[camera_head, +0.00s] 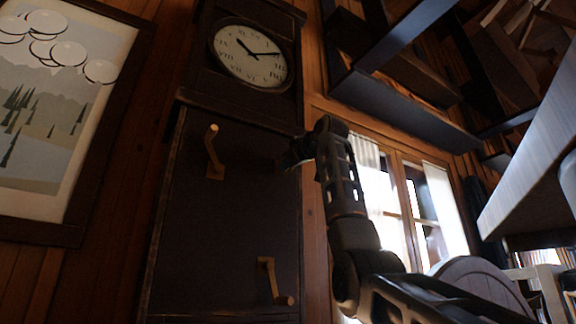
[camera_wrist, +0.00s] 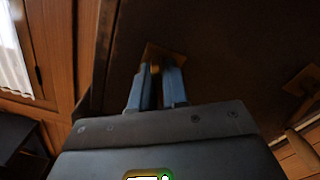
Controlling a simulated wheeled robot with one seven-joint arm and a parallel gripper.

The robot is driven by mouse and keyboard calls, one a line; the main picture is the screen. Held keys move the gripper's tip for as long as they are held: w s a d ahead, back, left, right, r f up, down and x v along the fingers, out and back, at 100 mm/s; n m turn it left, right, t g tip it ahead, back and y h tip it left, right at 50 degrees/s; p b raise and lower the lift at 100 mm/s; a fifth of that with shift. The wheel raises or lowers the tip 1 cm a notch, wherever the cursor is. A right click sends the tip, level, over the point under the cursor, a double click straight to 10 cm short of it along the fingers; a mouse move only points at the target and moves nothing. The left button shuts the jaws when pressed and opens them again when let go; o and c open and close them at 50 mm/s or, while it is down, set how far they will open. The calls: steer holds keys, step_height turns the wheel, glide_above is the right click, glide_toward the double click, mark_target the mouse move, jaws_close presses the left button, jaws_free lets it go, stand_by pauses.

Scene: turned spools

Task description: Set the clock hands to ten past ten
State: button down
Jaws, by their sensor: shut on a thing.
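A tall dark clock case (camera_head: 230,210) stands against the plank wall, with a round pale clock face (camera_head: 250,68) at its top. The short hand (camera_head: 243,46) points up-left, about at ten. The long hand (camera_head: 267,53) points right, about at two. My gripper (camera_head: 290,161) is at the right edge of the case front, below the face. In the wrist view my gripper's blue-grey fingers (camera_wrist: 158,72) are shut on a brass-coloured fitting (camera_wrist: 152,50) on the dark panel. The fingers hide most of this fitting.
Two more brass-coloured cranks stick out from the case front, an upper left one (camera_head: 213,155) and a lower one (camera_head: 270,280). A framed picture (camera_head: 50,110) hangs at left. A window (camera_head: 405,200) is at right. A pale tabletop (camera_head: 525,150) and dark beams overhang the right side.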

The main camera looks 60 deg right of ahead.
steer(key=c, duration=1.2)
jaws_free()
steer(key=b+v, duration=0.3)
steer(key=v, duration=0.5)
steer(key=shift+d, duration=0.1)
steer(key=shift+w, duration=0.1)
